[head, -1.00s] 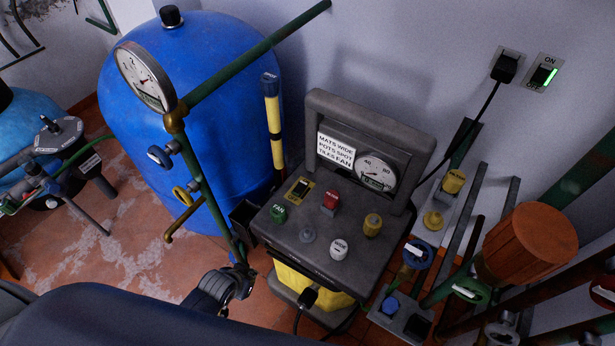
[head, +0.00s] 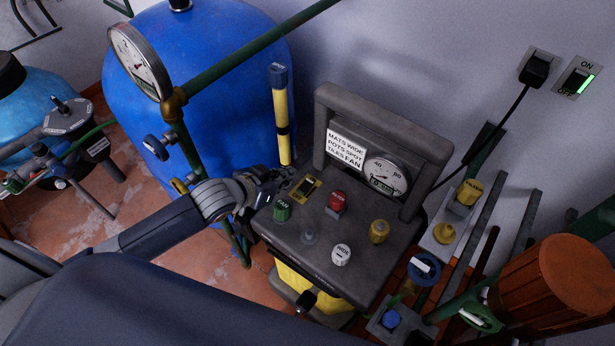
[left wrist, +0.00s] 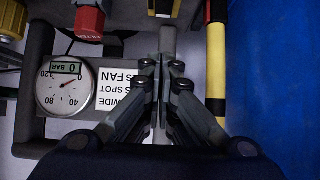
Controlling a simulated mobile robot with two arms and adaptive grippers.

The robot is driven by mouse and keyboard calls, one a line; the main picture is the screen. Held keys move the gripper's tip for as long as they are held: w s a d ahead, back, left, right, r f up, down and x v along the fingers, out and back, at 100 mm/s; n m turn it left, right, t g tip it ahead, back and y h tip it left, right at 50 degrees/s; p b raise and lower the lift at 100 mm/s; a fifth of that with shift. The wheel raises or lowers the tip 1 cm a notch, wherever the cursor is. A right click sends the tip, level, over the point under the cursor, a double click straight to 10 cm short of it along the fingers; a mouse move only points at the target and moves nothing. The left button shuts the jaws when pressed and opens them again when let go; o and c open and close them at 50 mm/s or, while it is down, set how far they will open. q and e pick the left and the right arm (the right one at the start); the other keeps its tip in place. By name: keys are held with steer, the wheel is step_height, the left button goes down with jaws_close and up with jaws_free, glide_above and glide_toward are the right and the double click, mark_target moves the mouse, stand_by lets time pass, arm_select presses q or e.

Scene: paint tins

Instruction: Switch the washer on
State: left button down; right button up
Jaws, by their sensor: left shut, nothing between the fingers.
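The washer (head: 285,232) is a dark grey machine with a yellow lower body, a raised handle frame and a top panel of knobs. A black rocker switch on a yellow plate (head: 306,188) sits at the panel's back left. The switch also shows at the top of the left wrist view (left wrist: 164,8). The pressure gauge (head: 385,174) reads 0 BAR in the left wrist view (left wrist: 66,90). My left gripper (head: 284,178) is shut and empty, just left of the switch plate; contact cannot be told. My right gripper is not in view.
Green (head: 282,211), red (head: 337,201), white (head: 341,254) and yellow (head: 379,231) knobs crowd the panel. A yellow-black lance (head: 283,130) stands behind my gripper, beside a blue tank (head: 225,60). A wall switch (head: 577,80) glows green near a plugged-in cord (head: 535,70). Pipes fill the right.

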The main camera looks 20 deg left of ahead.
arm_select(q)
steer(key=b, duration=0.1)
glide_above(307, 186)
step_height(307, 186, down, 6)
steer(key=shift+s+a+f, duration=0.1)
steer(key=shift+f, duration=0.05)
step_height(307, 186, down, 3)
steer(key=shift+r, duration=0.15)
steer(key=shift+f, duration=0.55)
steer(key=shift+w+r+p, duration=0.15)
steer(key=shift+w+p, duration=0.1)
steer(key=shift+p, duration=0.1)
steer(key=shift+f+g, duration=0.4)
steer(key=shift+s, duration=0.1)
